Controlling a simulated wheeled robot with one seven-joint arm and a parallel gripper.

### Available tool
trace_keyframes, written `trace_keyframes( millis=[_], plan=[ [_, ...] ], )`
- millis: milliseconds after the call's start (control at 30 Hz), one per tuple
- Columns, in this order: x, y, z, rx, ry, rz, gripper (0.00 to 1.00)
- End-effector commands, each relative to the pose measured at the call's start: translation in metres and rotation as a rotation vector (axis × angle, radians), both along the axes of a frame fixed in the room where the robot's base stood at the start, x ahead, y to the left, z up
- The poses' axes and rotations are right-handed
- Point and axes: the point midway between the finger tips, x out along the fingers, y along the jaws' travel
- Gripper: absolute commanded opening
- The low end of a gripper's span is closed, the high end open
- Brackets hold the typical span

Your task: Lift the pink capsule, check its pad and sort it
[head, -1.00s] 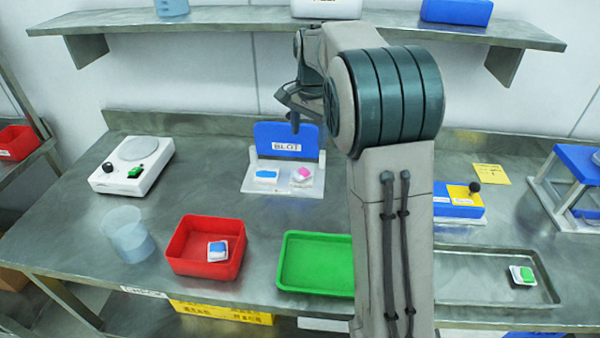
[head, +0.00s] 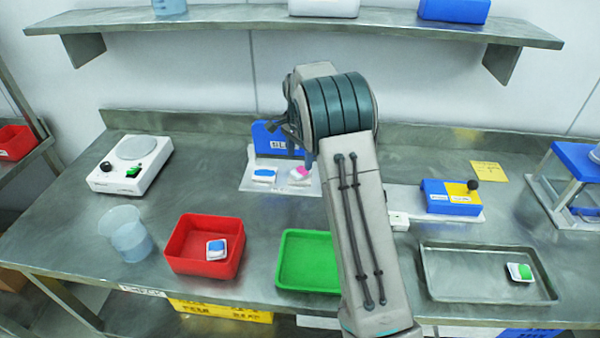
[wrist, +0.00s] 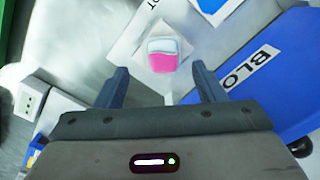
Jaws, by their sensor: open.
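The pink capsule (head: 300,173), pink and white, lies on a pale square pad on the light plate in front of the blue BLOT stand (head: 268,136). In the wrist view the pink capsule (wrist: 163,55) is ahead of my gripper (wrist: 160,84), roughly centred between the open, empty fingers and apart from them. A blue-and-white capsule (head: 264,174) lies to its left on the same plate. In the head view my gripper (head: 309,160) is close to the pink capsule, partly hidden by my arm.
A red bin (head: 206,262) holds a blue-and-white capsule. A green tray (head: 310,265) looks empty where visible. A metal tray (head: 440,285) holds a green-and-white capsule. A beaker (head: 127,236) and a white scale-like device (head: 131,168) stand left; a blue-and-yellow block (head: 450,199) stands right.

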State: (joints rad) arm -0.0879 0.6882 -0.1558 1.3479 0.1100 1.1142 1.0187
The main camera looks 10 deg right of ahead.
Motion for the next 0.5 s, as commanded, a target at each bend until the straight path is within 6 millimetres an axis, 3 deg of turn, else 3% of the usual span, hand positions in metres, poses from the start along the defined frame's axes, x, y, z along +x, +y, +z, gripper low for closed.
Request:
trace_keyframes(
  millis=[300,500],
  plan=[
    [0.002,0.004,-0.041,0.0,0.004,0.001,0.64],
    [0.002,0.004,-0.052,0.0,0.0,0.001,0.64]
  ],
)
